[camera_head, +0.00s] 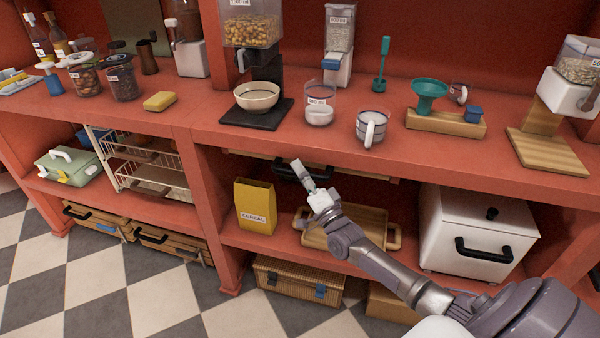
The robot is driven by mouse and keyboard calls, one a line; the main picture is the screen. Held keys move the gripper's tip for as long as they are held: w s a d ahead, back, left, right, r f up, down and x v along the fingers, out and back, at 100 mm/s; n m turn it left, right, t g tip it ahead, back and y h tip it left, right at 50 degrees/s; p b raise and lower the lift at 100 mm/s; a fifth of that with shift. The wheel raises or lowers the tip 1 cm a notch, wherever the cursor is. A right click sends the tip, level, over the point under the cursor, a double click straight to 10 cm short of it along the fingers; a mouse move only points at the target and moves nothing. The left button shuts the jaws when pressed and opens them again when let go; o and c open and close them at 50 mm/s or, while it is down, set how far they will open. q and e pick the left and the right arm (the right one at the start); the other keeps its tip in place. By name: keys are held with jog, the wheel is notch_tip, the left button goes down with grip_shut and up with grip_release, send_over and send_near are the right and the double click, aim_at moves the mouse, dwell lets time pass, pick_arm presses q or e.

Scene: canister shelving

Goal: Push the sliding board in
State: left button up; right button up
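The sliding board (250,155) shows as a thin pale wooden edge just under the countertop, in the middle of the head view. A black handle (284,173) sits at its front. My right gripper (298,166) reaches up from the lower right, and its tip overlaps the handle in the picture. I cannot tell whether it touches the handle or the board. The fingers look close together, but I cannot make out a gap between them. The gripper hides part of the board and handle. My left gripper is out of view.
The red countertop (205,115) above holds a bowl (256,97), a mug (371,128) and jars. On the shelf below stand a yellow cereal box (255,206), a wooden tray (318,240) and a white bin (470,235). A wicker basket (290,283) is underneath.

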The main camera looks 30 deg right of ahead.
jog(key=shift+a, duration=0.1)
jog(key=shift+s+f, duration=0.1)
jog(key=shift+s, duration=0.05)
jog(key=v, duration=1.1)
jog(key=shift+s, duration=0.4)
jog(key=shift+f, duration=0.1)
jog(key=s+a+f+n+g+p, duration=0.1)
jog(key=s+a+f+n+g, duration=0.2)
jog(key=f, duration=0.7)
jog(key=s+f+n+g+p, duration=0.2)
jog(key=s+f+g, duration=0.25)
jog(key=f, duration=0.65)
jog(key=s+a+f+n+g+p, duration=0.1)
jog(key=s+a+f+n+g, duration=0.25)
jog(key=f, duration=0.65)
jog(key=s+a+f+n+g, duration=0.2)
jog(key=s+f+g, duration=0.1)
jog(key=s, duration=0.7)
jog(key=s+a+f+n+g+p, duration=0.1)
jog(key=s+a+f+n+g, duration=0.1)
jog(key=s+f, duration=0.4)
jog(key=s+a+f+n+g+p, duration=0.1)
jog(key=s+a+f+n+g, duration=0.2)
jog(key=s, duration=1.1)
notch_tip(320, 180, down, 2)
jog(key=a+g, duration=0.1)
jog(key=g, duration=0.1)
jog(key=shift+s+f+g, duration=0.25)
jog(key=shift+s+g, duration=0.05)
jog(key=shift+s, duration=0.05)
